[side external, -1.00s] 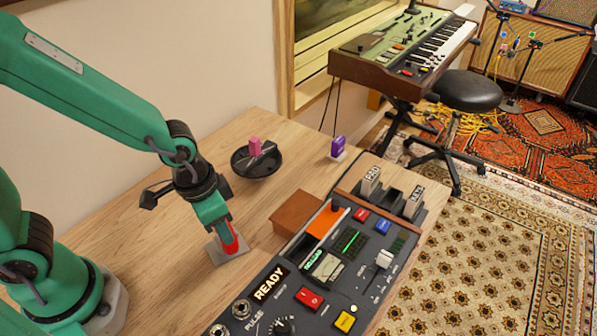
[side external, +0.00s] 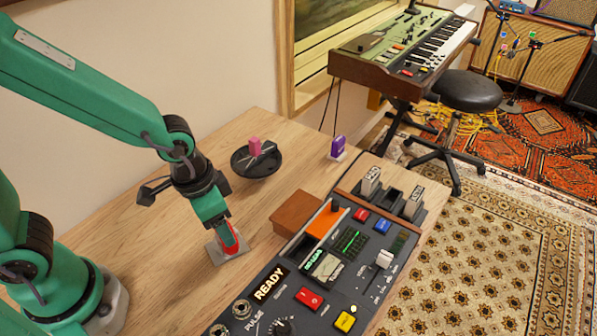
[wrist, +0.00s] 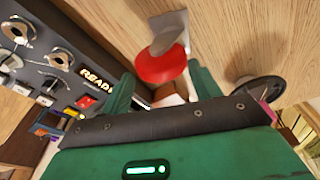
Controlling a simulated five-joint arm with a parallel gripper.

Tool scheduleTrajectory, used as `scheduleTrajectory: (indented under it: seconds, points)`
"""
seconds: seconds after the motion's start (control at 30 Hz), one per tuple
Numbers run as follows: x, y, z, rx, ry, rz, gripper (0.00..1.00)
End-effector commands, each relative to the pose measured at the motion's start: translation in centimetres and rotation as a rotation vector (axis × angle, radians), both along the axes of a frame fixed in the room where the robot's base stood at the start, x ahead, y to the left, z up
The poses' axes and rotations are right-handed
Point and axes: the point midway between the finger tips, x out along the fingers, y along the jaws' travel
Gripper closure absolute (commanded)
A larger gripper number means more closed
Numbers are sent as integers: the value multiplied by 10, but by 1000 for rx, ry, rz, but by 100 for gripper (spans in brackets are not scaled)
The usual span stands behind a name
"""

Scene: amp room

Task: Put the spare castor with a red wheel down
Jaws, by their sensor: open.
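The castor stands on the wooden table with its grey plate (side external: 218,255) flat down and its red wheel (side external: 233,240) uppermost. My gripper (side external: 224,230) is just above and around the wheel in the side view, partly hiding it. In the wrist view the red wheel (wrist: 160,66), grey fork and plate show just ahead of my two green fingers. The fingers of my gripper (wrist: 162,86) are spread apart and not closed on the wheel.
A control console (side external: 330,270) with buttons and an orange-brown block (side external: 297,212) stand to the right. A black dish (side external: 257,173) with a pink piece sits behind. A purple castor-like piece (side external: 338,147) stands near the back edge. Bare wood lies left of the console.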

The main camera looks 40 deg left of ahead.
Motion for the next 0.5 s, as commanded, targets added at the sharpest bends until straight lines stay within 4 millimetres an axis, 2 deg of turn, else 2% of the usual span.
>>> scheduleTrajectory:
  seconds: [0.5]
  points:
    - [-9,4,62,-2,-5,0,38]
